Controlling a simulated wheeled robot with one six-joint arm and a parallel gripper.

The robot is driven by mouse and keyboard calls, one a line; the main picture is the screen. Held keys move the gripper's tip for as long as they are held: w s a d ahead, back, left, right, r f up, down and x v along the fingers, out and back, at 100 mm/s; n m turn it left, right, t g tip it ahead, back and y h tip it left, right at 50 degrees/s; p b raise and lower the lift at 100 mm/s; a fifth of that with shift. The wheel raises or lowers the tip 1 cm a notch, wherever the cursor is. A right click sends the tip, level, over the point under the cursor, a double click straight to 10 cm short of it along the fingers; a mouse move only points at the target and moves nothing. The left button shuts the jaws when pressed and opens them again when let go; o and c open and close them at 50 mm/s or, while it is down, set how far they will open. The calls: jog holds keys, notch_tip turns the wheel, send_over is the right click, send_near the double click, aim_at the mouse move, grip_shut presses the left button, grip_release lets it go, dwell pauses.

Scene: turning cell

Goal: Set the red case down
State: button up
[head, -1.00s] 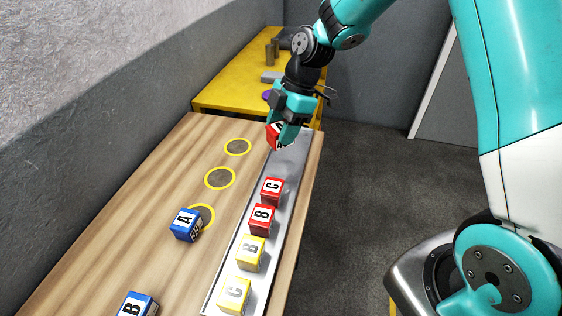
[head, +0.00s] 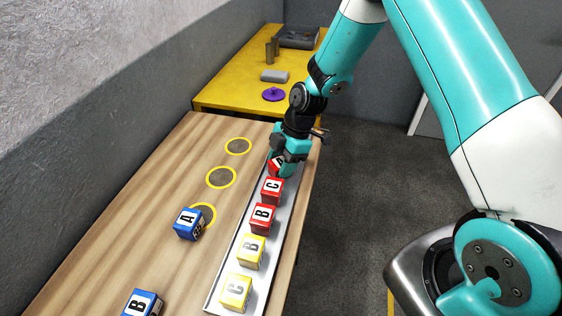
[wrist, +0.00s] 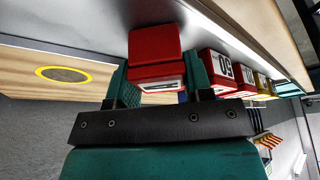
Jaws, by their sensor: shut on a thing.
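My gripper (head: 281,171) is shut on a red case (head: 275,164) at the far end of the metal strip (head: 291,205). In the wrist view the red case (wrist: 155,55) sits between the two fingers. The held case is at or just over the strip; I cannot tell whether it touches. A red case marked C (head: 271,190) stands right beside it on the strip, with a red case marked B (head: 262,218) after that. The lower part of the held case is hidden by my fingers in the head view.
On the strip stand a yellow case B (head: 250,251) and a yellow case C (head: 236,291). Blue case A (head: 188,223) overlaps a yellow ring; blue case B (head: 142,303) is nearer. Two rings (head: 238,146) are empty. A yellow table (head: 225,93) stands behind.

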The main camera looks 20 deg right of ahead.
jog(key=o, duration=1)
jog(key=s+b+v, duration=0.1)
jog(key=b+v, duration=0.2)
jog(key=v, duration=0.9)
jog(key=s+a+r+m, duration=0.3)
jog(key=s+r+m, duration=0.1)
jog(key=s, duration=0.4)
jog(key=s+a+r+m, duration=0.3)
jog(key=s+m, duration=0.1)
jog(key=s, duration=0.4)
jog(key=s+a+r+m, duration=0.3)
jog(key=s+r+m, duration=0.1)
jog(key=s, duration=0.4)
jog(key=shift+s+r+m+t, duration=0.2)
jog(key=shift+r+m+t, duration=0.1)
jog(key=shift+m, duration=0.1)
jog(key=shift+a, duration=0.1)
